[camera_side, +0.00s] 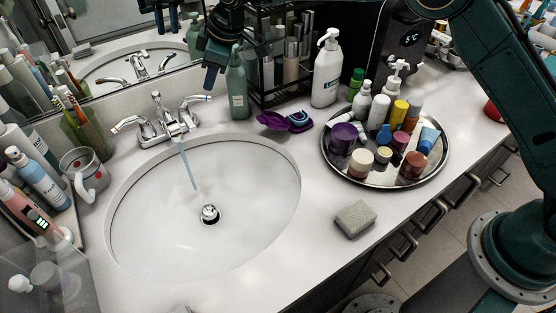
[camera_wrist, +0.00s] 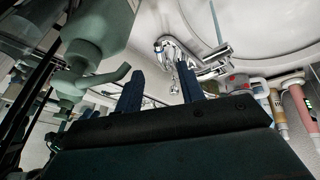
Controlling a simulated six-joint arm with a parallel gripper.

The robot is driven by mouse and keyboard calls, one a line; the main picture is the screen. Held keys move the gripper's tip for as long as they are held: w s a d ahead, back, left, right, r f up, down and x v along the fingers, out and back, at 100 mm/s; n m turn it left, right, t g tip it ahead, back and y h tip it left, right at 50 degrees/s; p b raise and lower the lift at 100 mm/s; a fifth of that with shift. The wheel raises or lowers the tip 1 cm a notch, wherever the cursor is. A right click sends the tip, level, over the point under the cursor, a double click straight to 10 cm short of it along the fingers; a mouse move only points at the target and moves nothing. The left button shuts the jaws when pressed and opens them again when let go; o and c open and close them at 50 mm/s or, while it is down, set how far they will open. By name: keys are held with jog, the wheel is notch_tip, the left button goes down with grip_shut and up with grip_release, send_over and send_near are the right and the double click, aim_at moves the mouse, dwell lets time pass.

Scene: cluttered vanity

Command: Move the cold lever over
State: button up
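The chrome faucet (camera_side: 166,122) stands behind the sink, with a stream of water running from its spout. Its right lever, the cold lever (camera_side: 198,99), has a blue mark and points out to the right. The left lever (camera_side: 128,124) has a reddish mark and points left. My gripper (camera_side: 212,80) hangs just behind and above the cold lever's tip, fingers down, apart from it as far as I can tell. In the wrist view my gripper (camera_wrist: 160,68) has its two fingers spread with nothing between them.
A green pump bottle (camera_side: 237,88) stands close to the right of my gripper; it also fills the wrist view's upper left (camera_wrist: 95,35). The mirror (camera_side: 120,45) is behind. A purple case (camera_side: 285,121) lies right of the sink (camera_side: 290,205). The basin is clear.

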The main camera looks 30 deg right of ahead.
jog(key=v, duration=0.7)
jog(key=shift+a+f, duration=0.1)
jog(key=c, duration=0.6)
jog(key=shift+a+f, duration=0.1)
jog(key=shift+a, duration=0.15)
grip_shut()
jog(key=s+a+f+m+t+h, duration=0.1)
jog(key=s+a+f+t+h, duration=0.1)
jog(key=a+f, duration=0.1)
jog(key=shift+a+f+m, duration=0.25)
jog(key=shift+a+m, duration=0.05)
jog(key=shift+a, duration=0.35)
